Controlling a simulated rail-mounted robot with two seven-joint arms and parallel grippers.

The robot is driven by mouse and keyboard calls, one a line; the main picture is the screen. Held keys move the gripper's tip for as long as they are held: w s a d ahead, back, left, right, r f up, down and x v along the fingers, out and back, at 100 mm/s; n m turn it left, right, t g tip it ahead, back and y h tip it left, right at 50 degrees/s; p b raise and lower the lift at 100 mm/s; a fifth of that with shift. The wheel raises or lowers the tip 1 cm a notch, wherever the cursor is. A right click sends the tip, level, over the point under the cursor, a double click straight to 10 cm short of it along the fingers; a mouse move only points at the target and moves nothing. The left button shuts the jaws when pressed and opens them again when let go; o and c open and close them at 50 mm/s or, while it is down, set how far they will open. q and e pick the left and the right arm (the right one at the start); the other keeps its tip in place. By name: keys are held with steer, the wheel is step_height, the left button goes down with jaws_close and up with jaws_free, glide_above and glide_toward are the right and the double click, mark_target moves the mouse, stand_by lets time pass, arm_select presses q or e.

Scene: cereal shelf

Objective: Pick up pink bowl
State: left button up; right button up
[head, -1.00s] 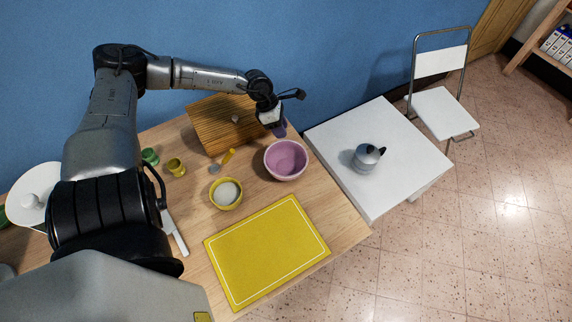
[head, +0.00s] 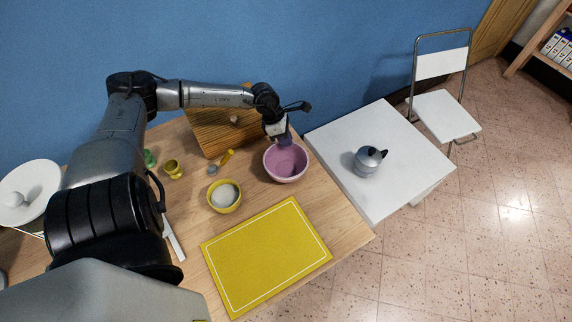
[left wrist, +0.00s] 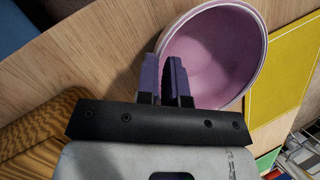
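The pink bowl (head: 286,163) stands upright on the wooden table, near its right edge and far from me. In the left wrist view the bowl (left wrist: 215,55) fills the upper right, with its empty inside showing. My left gripper (head: 284,141) is at the bowl's far rim. In the left wrist view its purple fingers (left wrist: 164,62) are close together with the near part of the rim between their tips, so it looks shut on the rim. The fingers hide part of the rim. My right gripper is not in view.
A yellow bowl (head: 224,196) with pale contents and a yellow mat (head: 266,257) lie nearer me.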

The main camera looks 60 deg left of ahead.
arm_select(q)
jaws_close()
steer(key=shift+r, duration=0.1)
stand_by(1.1)
